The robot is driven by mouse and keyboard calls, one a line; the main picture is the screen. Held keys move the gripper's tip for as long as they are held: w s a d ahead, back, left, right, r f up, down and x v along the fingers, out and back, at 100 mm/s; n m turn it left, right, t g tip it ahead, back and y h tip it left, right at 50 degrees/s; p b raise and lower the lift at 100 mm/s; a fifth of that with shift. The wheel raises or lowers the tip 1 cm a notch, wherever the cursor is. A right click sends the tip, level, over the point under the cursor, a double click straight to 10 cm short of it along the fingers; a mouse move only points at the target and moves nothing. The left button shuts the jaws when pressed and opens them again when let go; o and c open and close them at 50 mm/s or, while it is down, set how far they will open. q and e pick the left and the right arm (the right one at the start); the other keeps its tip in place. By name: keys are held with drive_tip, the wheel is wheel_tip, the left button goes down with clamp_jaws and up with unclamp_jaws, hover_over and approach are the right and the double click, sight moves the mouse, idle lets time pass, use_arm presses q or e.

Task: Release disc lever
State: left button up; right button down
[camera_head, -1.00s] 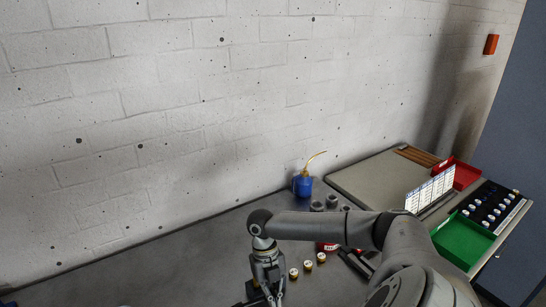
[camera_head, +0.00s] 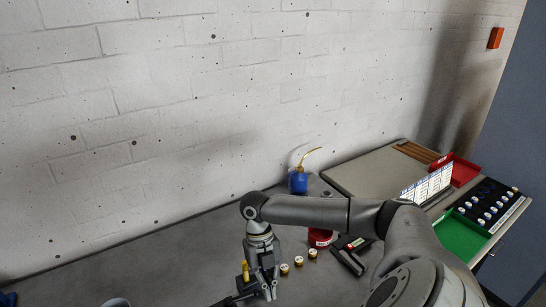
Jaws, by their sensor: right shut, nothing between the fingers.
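My right gripper (camera_head: 269,287) is shut and empty, pointing down at the bottom centre, low over the grey bench. A dark bar-like part (camera_head: 235,298) and a yellow-brass upright piece (camera_head: 245,271) stand at its left side. I cannot tell whether the fingers touch them, or whether the dark part is the disc lever. A pale rounded edge (camera_head: 116,302) shows at the bottom, left of the gripper. The disc itself is not clearly in view. My left gripper is not in view.
Brass-topped weights (camera_head: 299,260) stand right of the gripper, near a red container (camera_head: 320,237) and a dark device (camera_head: 350,256). A blue oil can (camera_head: 299,181) stands by the wall. Green (camera_head: 461,237) and red (camera_head: 462,172) trays lie at right.

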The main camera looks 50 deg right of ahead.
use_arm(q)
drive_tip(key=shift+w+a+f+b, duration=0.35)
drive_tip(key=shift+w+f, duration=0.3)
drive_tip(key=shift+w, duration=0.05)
use_arm(e)
drive_tip(key=v, duration=0.4)
drive_tip(key=shift+w+a+r, duration=0.2)
drive_tip(key=shift+w+a, duration=0.2)
drive_tip(key=shift+w, duration=0.05)
drive_tip(key=shift+s+f, duration=0.1)
